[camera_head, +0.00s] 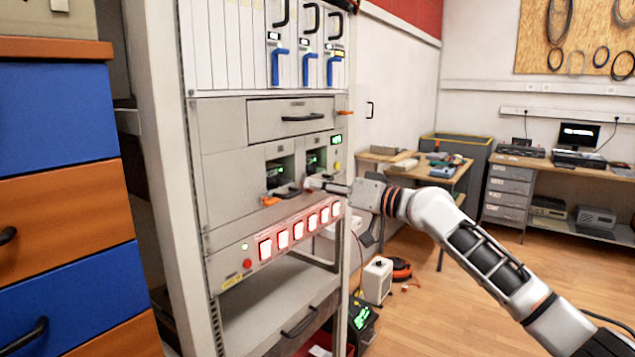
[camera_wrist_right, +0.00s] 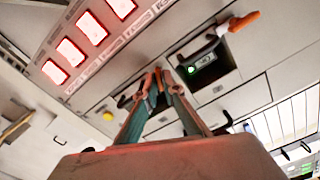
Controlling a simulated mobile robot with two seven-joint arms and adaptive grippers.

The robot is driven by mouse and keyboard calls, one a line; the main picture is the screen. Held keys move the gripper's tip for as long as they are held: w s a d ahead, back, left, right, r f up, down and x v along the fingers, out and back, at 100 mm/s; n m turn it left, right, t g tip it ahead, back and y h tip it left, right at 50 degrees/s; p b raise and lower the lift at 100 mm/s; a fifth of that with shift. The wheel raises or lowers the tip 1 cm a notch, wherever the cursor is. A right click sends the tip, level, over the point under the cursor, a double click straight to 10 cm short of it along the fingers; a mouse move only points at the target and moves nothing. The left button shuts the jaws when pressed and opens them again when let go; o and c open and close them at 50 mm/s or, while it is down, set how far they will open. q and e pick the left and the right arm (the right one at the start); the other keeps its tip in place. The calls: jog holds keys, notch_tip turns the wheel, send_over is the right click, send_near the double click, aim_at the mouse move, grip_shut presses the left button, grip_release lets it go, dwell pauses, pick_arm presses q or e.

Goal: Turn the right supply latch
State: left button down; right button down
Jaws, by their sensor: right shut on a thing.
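The rack's two power supplies sit side by side in the head view, the left supply (camera_head: 279,172) and the right supply (camera_head: 316,160), both with green lights. An orange latch (camera_head: 270,200) sticks out below the left supply; it also shows in the wrist view (camera_wrist_right: 243,20). My right gripper (camera_head: 311,184) is at the lower front of the right supply. In the wrist view its fingers (camera_wrist_right: 158,84) close around the orange right supply latch (camera_wrist_right: 158,79), which they partly cover. In the head view the fingers hide this latch. My left gripper is out of view.
A row of lit red-and-white switches (camera_head: 298,231) runs just below the supplies. A closed drawer (camera_head: 290,119) is above them, with blue-handled modules (camera_head: 307,66) higher up. A blue-and-orange drawer cabinet (camera_head: 60,200) stands left. Open floor lies to the right, before the workbenches.

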jog(key=shift+w+d+f+m+p, duration=0.1)
jog(key=shift+m+p, duration=2.25)
jog(key=shift+m, duration=0.9)
jog(key=shift+f+m+p, duration=0.1)
jog(key=shift+m+p, duration=2.25)
jog(key=shift+m, duration=0.9)
jog(key=c, duration=2.2)
grip_release()
